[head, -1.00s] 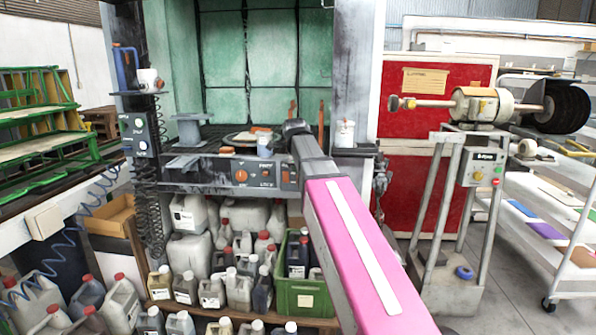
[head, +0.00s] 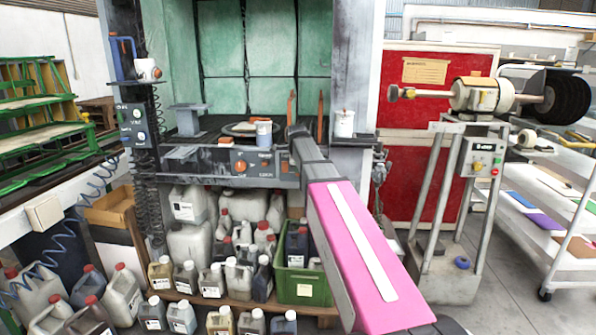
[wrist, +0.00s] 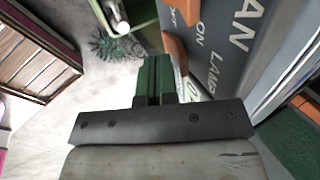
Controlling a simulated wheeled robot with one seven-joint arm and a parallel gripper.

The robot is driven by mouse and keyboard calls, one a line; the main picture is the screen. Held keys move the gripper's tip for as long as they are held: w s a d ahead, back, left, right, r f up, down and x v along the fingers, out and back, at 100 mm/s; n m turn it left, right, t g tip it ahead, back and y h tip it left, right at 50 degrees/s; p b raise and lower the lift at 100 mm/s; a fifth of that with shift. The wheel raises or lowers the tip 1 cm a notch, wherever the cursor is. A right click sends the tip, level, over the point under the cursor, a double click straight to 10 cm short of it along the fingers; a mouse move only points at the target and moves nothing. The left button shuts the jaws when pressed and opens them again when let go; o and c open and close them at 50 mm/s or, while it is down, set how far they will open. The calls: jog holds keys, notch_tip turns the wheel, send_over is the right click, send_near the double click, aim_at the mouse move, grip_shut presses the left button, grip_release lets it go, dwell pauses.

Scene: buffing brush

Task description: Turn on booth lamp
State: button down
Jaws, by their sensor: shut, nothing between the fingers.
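The control panel (head: 262,168) sits on the booth front below the work shelf. In the wrist view the dark panel (wrist: 225,30) shows tilted lettering that includes "ON" and "LAMP". An orange switch (wrist: 178,50) stands beside this lettering, and another orange part (wrist: 188,10) is at the top edge. My gripper (wrist: 155,62) is shut and empty, with its fingertips just left of the orange switch. I cannot tell whether they touch. In the head view my own arm hides the gripper. No lamp is clearly visible.
Several jugs (head: 190,250) and a green crate (head: 303,285) stand below the panel. A white cup (head: 344,123) and a pot (head: 264,135) are on the shelf. A buffing machine (head: 485,95) stands at the right. The floor (head: 505,285) is open at the lower right.

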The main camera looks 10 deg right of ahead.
dwell(0.3)
jog(key=shift+w+d+r+g, duration=0.15)
jog(key=shift+w+r+g, duration=0.1)
jog(key=shift+w+g, duration=0.4)
jog(key=shift+r, duration=0.8)
jog(key=shift+s, duration=0.15)
